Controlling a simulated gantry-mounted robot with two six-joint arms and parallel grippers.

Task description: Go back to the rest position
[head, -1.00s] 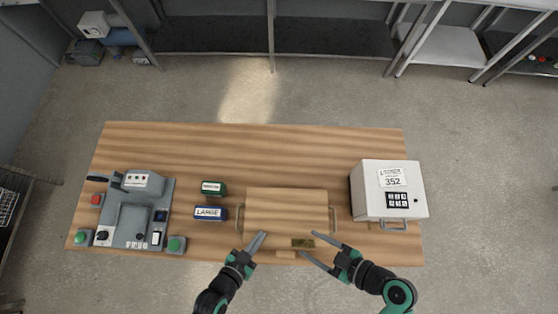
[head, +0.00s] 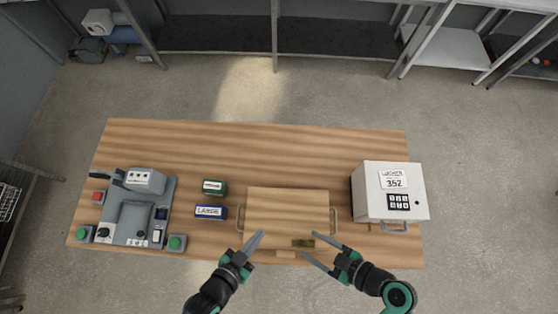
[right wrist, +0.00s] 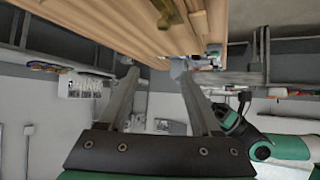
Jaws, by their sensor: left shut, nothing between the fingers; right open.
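My left gripper (head: 256,241) is shut and empty near the front edge of the wooden table (head: 270,150), at the lower left of the wooden board with side handles (head: 287,208). My right gripper (head: 308,243) is open, its fingers spread on either side of a small brass-coloured piece (head: 303,243) as seen from above; I cannot tell the height between them. In the right wrist view the right gripper (right wrist: 155,75) shows its two fingers apart with nothing held, and the brass piece (right wrist: 167,12) is above them at the wooden edge.
A grey machine (head: 137,212) with green and red buttons stands at the table's left. A green box (head: 214,187) and a blue box (head: 210,211) lie left of the board. A white keypad box (head: 390,190) stands at the right. The table's back strip is clear.

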